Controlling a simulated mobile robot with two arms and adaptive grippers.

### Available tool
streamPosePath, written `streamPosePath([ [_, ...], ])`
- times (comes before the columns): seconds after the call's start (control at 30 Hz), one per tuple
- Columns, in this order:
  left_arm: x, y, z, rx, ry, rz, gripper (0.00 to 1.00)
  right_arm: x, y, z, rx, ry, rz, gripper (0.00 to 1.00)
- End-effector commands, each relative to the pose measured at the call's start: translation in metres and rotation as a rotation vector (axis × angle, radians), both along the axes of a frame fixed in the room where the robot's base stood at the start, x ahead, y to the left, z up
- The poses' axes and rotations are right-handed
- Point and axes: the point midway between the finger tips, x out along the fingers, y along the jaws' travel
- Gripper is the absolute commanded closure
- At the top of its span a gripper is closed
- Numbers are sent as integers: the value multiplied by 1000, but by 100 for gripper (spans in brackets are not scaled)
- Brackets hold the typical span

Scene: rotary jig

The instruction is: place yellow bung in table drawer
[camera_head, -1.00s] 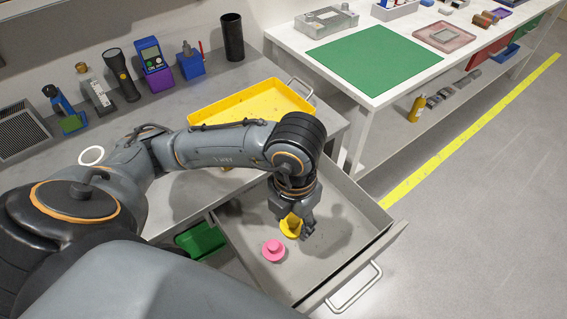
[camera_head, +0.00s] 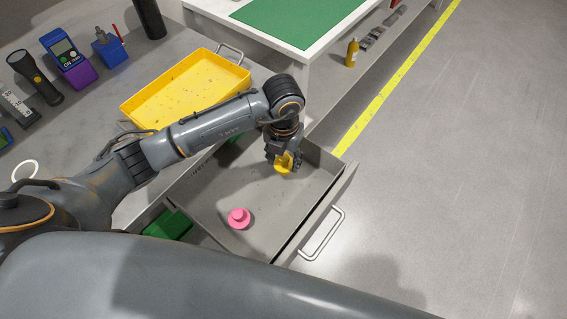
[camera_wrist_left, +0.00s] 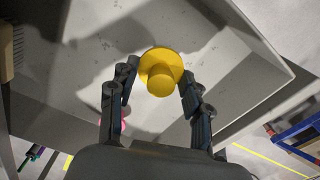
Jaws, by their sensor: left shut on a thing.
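The yellow bung (camera_head: 283,166) is held between the fingers of my left gripper (camera_head: 285,161), in the far right part of the open table drawer (camera_head: 203,190). The left wrist view shows the bung (camera_wrist_left: 160,75), with a wide flange and a narrower round knob, between the two fingertips (camera_wrist_left: 158,82). The grey drawer floor (camera_wrist_left: 100,50) lies behind it; I cannot tell whether the bung touches the floor. A pink bung (camera_head: 239,218) sits on the drawer floor, nearer the camera. My right gripper is out of view.
A yellow tray (camera_head: 187,88) lies on the grey table beside the drawer. The drawer front has a metal handle (camera_head: 322,235). A white table with a green mat (camera_head: 300,18) stands behind. Much of the drawer floor is bare.

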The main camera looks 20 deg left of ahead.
Motion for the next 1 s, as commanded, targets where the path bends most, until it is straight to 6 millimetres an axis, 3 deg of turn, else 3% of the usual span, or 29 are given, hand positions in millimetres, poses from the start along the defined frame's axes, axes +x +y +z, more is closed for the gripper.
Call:
streamPosePath([
  [0.2,0,0,-28,1,3,2,89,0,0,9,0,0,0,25],
  [0.6,0,0,-35,0,0,0,89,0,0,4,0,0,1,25],
  [0.63,0,0,-34,0,0,0,48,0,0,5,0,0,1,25],
  [0.7,0,0,-34,0,1,0,33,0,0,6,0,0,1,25],
  [0.73,0,0,-34,0,1,0,29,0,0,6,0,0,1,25],
  [1.0,0,0,-33,0,1,0,29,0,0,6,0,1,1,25],
])
